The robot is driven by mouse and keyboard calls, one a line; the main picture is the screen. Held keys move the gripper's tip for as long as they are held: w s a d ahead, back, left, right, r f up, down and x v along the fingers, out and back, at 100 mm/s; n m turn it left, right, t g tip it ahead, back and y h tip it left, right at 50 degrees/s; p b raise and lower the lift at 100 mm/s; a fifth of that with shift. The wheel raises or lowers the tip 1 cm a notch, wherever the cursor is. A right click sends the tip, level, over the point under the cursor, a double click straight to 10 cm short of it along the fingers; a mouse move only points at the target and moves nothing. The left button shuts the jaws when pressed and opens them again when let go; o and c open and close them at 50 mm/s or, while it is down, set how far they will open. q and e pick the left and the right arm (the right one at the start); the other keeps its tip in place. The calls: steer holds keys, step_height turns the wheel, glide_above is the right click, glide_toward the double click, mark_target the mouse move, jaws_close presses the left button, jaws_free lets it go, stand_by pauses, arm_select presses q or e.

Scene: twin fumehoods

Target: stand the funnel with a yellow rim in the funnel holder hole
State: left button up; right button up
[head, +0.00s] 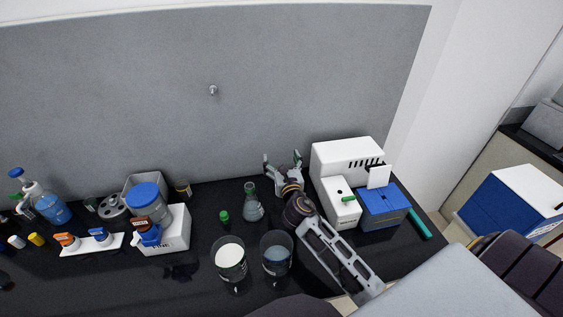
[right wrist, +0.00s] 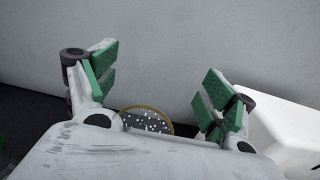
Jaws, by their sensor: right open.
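My right gripper (head: 284,158) is open near the back wall, left of the white boxes; it also shows in the right wrist view (right wrist: 160,85) with green finger pads wide apart and nothing between the tips. In the right wrist view a round dark piece with a yellow rim and white dots (right wrist: 150,121) lies beyond the palm, between the finger bases and partly hidden by the palm. It looks like the funnel, apart from the pads. In the head view the gripper hides that spot. I cannot make out the funnel holder hole for sure. My left gripper is out of view.
A flask (head: 253,209), a beaker with white contents (head: 229,262) and another beaker (head: 276,260) stand near my right arm. A white box (head: 341,205) and a blue box (head: 381,208) stand right of it. Bottles and racks fill the left side.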

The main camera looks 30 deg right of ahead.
steer(key=shift+r+p, duration=1.7)
steer(key=shift+r, duration=1.15)
steer(key=shift+f, duration=0.1)
